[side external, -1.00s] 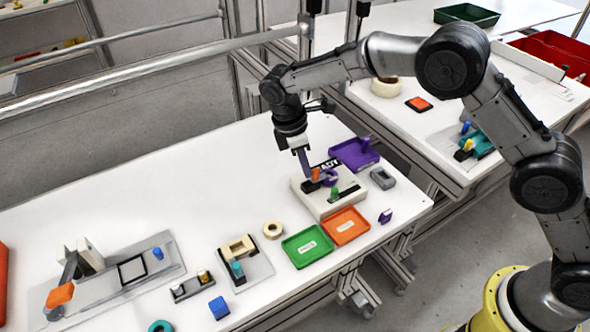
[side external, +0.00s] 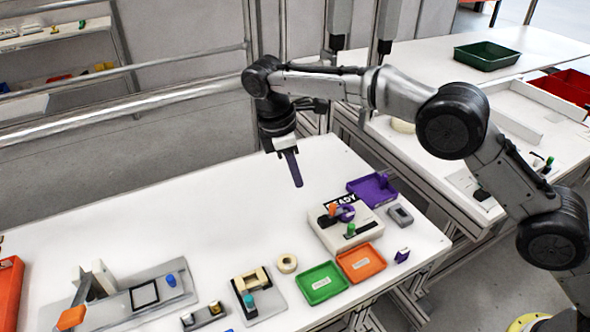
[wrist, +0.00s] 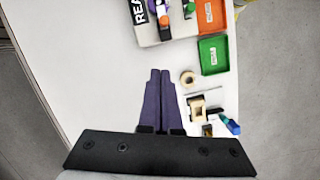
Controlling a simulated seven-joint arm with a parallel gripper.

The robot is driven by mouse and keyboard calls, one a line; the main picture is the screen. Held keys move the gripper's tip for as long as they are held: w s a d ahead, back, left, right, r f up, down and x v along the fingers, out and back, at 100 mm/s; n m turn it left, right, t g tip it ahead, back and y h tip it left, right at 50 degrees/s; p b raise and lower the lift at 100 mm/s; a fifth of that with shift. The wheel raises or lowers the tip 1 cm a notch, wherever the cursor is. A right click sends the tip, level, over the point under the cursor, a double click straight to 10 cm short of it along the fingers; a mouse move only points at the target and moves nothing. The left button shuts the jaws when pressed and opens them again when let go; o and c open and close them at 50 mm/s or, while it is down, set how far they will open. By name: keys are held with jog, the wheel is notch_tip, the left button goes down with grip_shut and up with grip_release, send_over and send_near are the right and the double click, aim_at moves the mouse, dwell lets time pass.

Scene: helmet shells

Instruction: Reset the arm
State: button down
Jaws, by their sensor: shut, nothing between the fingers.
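My gripper (side external: 297,183) hangs above the white table (side external: 220,195), fingers pointing down, shut and empty. In the wrist view its two purple fingers (wrist: 160,75) lie side by side over bare table. The beige device marked READY (side external: 335,240) stands to the right of and below my gripper in the side view, apart from it. It carries a purple ring (side external: 346,213), an orange part and a green knob (side external: 351,229). The device also shows at the top of the wrist view (wrist: 168,38).
Beside the device are a purple tray (side external: 362,189), a green tray (side external: 322,284), an orange tray (side external: 361,262) and a grey block (side external: 400,215). A tape roll (side external: 287,263) and a fixture (side external: 258,293) stand nearer. The table's back left is clear.

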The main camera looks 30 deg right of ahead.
jog(key=shift+a+r, duration=0.1)
jog(key=shift+r, duration=0.45)
